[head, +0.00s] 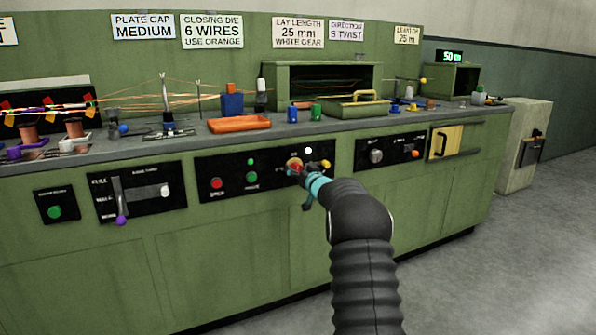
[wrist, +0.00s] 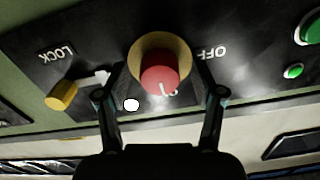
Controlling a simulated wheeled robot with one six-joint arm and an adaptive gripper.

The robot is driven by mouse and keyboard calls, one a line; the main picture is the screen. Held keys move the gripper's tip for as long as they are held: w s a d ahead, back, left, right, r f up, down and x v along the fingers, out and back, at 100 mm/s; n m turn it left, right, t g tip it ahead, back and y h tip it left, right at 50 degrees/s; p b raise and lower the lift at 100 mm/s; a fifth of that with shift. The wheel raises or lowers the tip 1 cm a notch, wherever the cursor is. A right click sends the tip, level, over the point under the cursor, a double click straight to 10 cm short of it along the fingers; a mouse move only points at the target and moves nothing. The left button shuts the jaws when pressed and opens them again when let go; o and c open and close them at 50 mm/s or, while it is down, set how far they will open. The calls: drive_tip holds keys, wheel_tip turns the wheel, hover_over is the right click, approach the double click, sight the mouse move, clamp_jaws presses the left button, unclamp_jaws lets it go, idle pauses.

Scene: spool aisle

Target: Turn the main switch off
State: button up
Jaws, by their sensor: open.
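The main switch is a red rotary knob (wrist: 163,73) on a yellow ring (wrist: 155,48), and it also shows in the head view (head: 295,168). OFF and a partly hidden ON label stand beside it; the wrist view shows the labels upside down. A white mark is on the red knob, towards the ON label. My gripper (wrist: 160,88) is open, with one finger on each side of the red knob. Contact cannot be told. In the head view my gripper (head: 308,186) is at the panel and partly covers the switch.
A yellow knob (wrist: 62,96) labelled LOCK is beside the switch. A white round lamp (head: 309,151) is just above it. Red (head: 216,183) and green buttons are left on the black panel. The bench top above holds spools, trays and blocks. The floor at right is clear.

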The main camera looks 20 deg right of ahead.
drive_tip(key=c, duration=1.1)
drive_tip(key=shift+c, duration=0.2)
drive_tip(key=shift+n, duration=0.3)
drive_tip(key=n+b, duration=0.1)
drive_tip(key=n, duration=0.2)
drive_tip(key=shift+f+n+b, duration=0.1)
drive_tip(key=shift+n+b, duration=0.2)
drive_tip(key=shift+b, duration=0.05)
drive_tip(key=shift+n+b, duration=3.25)
drive_tip(key=shift+n, duration=3.55)
